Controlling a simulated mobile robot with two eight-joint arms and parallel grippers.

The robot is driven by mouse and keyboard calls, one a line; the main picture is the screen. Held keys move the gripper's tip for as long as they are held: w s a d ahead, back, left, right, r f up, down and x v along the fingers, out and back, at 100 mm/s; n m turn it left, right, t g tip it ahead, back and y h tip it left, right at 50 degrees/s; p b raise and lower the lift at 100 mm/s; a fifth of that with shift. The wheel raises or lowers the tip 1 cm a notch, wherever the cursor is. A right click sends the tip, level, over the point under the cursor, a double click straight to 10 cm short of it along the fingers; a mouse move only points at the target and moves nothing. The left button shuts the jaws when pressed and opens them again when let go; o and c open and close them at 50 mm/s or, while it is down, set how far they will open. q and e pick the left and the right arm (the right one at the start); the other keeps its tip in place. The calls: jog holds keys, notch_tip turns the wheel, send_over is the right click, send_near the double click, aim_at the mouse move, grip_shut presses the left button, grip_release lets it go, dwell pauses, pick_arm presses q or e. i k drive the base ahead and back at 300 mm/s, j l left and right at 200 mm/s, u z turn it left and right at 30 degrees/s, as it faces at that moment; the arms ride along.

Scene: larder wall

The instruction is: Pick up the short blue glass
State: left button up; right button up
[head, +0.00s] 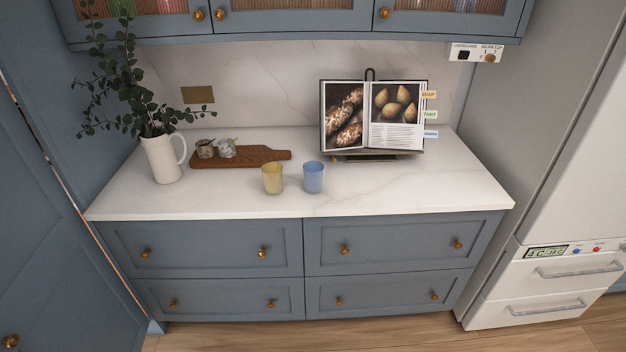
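The short blue glass (314,178) stands upright on the white marble counter, near the middle and towards the front edge. A yellow glass (272,179) of similar size stands close to its left, with a small gap between them. Nothing covers the blue glass. Neither of my grippers shows in the head view.
A cookbook (372,118) stands open on a stand behind the glasses. A wooden board (240,158) with two small jars lies behind left. A white pitcher (162,158) with leafy branches stands at left. The counter (420,185) is clear to the right.

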aim_at(313, 170)
jog(key=i+l+u, duration=0.3)
jog(key=i+u, duration=0.2)
jog(key=i, duration=0.15)
jog(key=i+l+u, duration=0.5)
jog(key=i+l, duration=0.05)
jog(key=i, duration=0.05)
